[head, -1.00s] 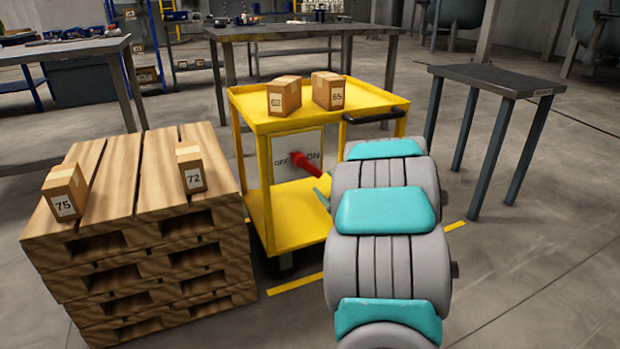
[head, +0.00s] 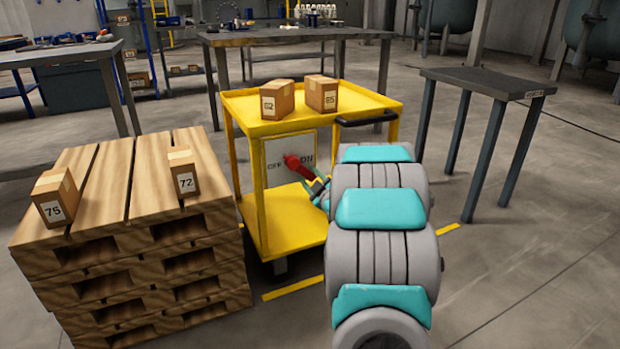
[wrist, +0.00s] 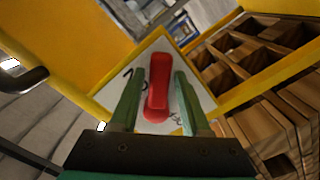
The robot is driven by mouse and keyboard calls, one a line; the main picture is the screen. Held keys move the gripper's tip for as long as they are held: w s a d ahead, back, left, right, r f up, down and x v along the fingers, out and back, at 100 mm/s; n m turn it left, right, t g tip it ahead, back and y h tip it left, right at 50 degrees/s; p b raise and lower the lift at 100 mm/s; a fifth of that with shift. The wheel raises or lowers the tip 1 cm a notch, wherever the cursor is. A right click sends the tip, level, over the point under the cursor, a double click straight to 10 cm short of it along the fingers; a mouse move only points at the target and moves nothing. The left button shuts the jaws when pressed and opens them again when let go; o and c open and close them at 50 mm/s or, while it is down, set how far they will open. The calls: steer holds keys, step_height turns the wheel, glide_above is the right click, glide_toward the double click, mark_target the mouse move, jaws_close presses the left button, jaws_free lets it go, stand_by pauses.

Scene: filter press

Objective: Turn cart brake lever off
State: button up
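The yellow cart (head: 277,219) stands ahead of me. A white plate (head: 277,151) on its side has OFF at left and ON at right. The red brake lever (head: 299,166) juts from the plate, slanting down and right toward the ON side in the head view. My gripper (head: 317,187) is at the lever's lower right end, partly hidden by my arm. In the wrist view, the green fingers of my gripper (wrist: 158,95) are open on either side of the red lever (wrist: 158,85), with a narrow gap at each side.
Cartons (head: 278,100) sit on the cart's top shelf, beside its black handle (head: 366,118). A wooden pallet stack (head: 130,243) with two cartons stands close at left. A small grey table (head: 483,81) is at right, with clear floor before it. A workbench (head: 300,33) stands behind.

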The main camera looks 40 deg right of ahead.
jaws_close()
stand_by(1.1)
